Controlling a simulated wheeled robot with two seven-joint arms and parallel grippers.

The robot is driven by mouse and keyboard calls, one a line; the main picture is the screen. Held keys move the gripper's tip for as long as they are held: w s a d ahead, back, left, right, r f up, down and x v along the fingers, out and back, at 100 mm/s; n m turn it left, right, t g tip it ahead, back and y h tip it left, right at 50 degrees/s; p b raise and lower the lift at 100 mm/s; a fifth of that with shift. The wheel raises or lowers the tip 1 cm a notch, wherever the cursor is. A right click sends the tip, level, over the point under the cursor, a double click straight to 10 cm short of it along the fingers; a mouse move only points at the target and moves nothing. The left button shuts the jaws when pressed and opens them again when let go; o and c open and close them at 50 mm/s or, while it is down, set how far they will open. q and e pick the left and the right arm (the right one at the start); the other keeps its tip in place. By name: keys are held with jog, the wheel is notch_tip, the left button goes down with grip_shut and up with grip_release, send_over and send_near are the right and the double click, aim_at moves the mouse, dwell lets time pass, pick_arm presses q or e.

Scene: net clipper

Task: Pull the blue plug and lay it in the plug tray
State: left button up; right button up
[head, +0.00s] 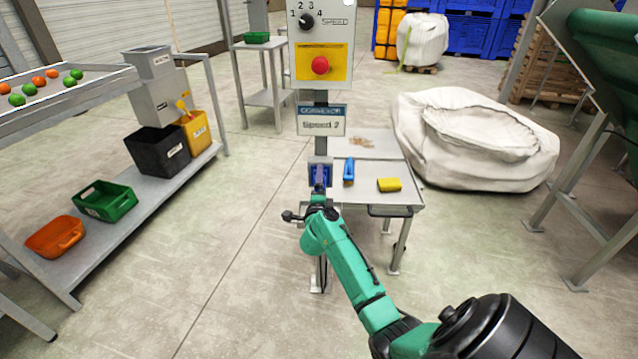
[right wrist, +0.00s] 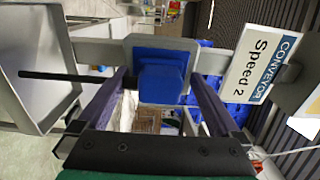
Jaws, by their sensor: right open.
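The blue plug (right wrist: 162,80) sits in a blue-grey square socket (right wrist: 134,45) on a metal post. My right gripper (right wrist: 160,76) is open, its two dark fingers on either side of the plug with a visible gap to each. In the head view the right gripper (head: 318,182) is in front of the socket, below the "Conveyor Speed 2" sign, and hides most of the plug. A green open tray (head: 106,203) and an orange one (head: 55,237) stand on the low shelf at left. I cannot tell which container is the plug tray. My left gripper is out of view.
A control panel (head: 320,50) with a dial and red button tops the post. A small table (head: 410,200) beside it holds a blue item (head: 348,171) and a yellow block (head: 389,185). A white bulk bag (head: 440,160) lies at right. Floor between shelf and post is clear.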

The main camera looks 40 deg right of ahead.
jog(key=shift+w+d, duration=0.15)
dwell(0.5)
jog(key=shift+p, duration=0.35)
dwell(0.4)
jog(key=shift+p, duration=0.35)
grip_shut()
jog(key=p+v, duration=0.2)
jog(key=v, duration=0.4)
jog(key=shift+p, duration=0.4)
dwell(0.8)
